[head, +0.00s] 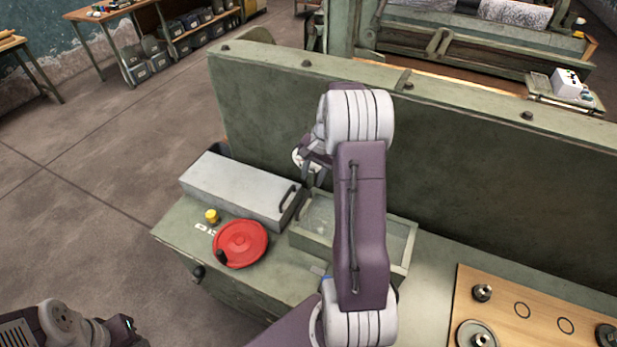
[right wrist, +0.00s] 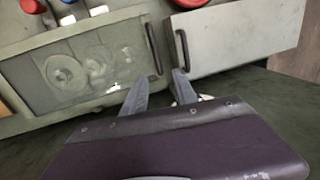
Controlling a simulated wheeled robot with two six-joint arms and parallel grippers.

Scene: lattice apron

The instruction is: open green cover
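The green cover (head: 403,228) is a green frame around a see-through panel, right of a grey lidded box, partly hidden behind my right arm in the head view. In the right wrist view the green cover (right wrist: 35,88) lies at left, looking shut, with ring shapes behind its panel and a dark handle (right wrist: 152,48) at its right edge. My right gripper (head: 312,168) is above the back of the two lids. Its fingers (right wrist: 157,84) are apart and empty, short of the handle. Only part of my left arm shows at the bottom left; its fingers are not visible.
The grey lid (head: 235,185) has its own dark handle (right wrist: 182,48) close beside the green cover's. A red handwheel (head: 241,243) and yellow knob (head: 212,216) are in front. A tall green panel (head: 480,150) stands behind. A wooden board (head: 530,310) lies right.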

